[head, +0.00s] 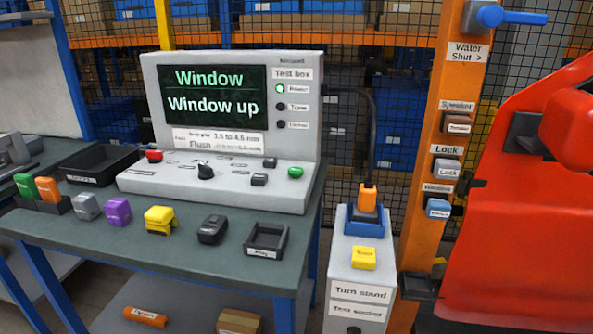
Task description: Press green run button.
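The green button (295,172) sits at the right end of the sloped panel of the grey test box (235,180). The box stands at the back of the dark-topped bench. Its screen (213,94) reads "Window" and "Window up". The lamp labelled "Power" (280,88) is lit green; the two below it are dark. A red button (154,156) is at the panel's left end, with a black knob (206,172) between. Neither of my grippers shows in the head view.
Several small coloured blocks, including a yellow one (159,220) and a black one (213,229), and an empty black tray (266,240) lie in front of the box.

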